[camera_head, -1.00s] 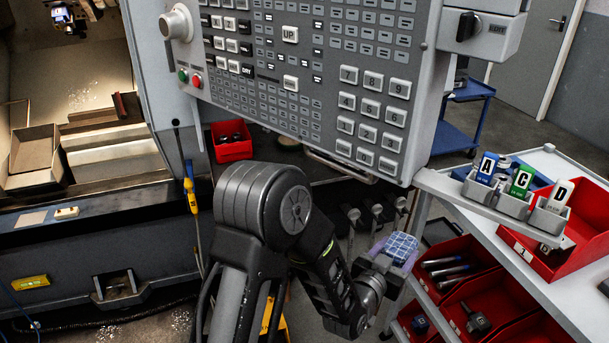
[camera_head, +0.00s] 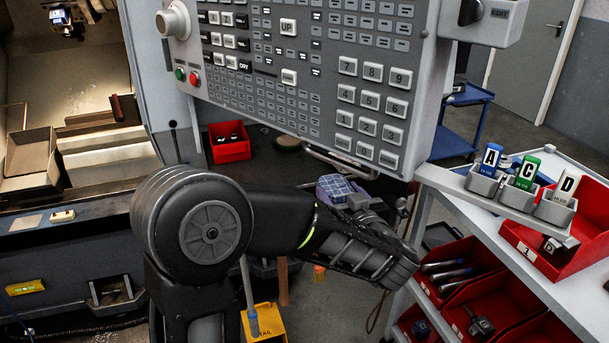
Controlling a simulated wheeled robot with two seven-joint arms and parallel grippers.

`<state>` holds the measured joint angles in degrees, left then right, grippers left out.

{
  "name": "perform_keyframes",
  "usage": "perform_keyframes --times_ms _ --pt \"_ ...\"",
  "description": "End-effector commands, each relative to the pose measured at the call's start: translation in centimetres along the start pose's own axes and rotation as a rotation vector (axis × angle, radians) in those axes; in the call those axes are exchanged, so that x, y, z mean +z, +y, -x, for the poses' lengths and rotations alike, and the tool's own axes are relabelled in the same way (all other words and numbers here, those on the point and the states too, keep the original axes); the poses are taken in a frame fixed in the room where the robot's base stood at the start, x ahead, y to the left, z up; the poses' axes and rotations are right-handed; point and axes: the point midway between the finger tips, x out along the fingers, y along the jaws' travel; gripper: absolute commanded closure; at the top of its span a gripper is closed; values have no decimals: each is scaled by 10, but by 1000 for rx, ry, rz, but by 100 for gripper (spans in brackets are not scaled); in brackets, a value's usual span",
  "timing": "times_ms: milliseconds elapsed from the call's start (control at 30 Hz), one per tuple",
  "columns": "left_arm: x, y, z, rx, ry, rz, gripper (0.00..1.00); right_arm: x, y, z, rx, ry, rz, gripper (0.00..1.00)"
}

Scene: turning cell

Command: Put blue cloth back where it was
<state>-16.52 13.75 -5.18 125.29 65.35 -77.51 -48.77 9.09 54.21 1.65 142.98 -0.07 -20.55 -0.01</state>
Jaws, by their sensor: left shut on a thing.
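The blue cloth (camera_head: 333,188), checked with pale lines, is bunched up just below the lower edge of the control panel in the head view. My left gripper (camera_head: 350,196) is shut on it and holds it in the air. The arm bends in from the lower left, and its wrist lies to the right of and below the cloth. The fingertips are small and partly hidden by the cloth. My right gripper is not in view.
The control panel (camera_head: 300,80) hangs close above the cloth. A grey trolley (camera_head: 500,245) with red bins and A, C, D holders stands right. A red bin (camera_head: 230,142) is behind.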

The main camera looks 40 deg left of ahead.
Motion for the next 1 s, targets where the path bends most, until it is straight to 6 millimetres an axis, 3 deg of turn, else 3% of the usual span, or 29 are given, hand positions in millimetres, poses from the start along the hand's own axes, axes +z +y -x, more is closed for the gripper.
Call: perform_keyframes --times_ms 133,567,733,1000 --pt "-1 -13 5 -66 1 10 80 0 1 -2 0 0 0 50" --pt "-3 -14 -5 -69 -1 10 80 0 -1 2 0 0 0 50" --pt "-8 -18 -35 -71 -1 11 80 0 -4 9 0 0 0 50" --pt "-19 -22 -113 -70 0 11 80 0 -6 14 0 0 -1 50"
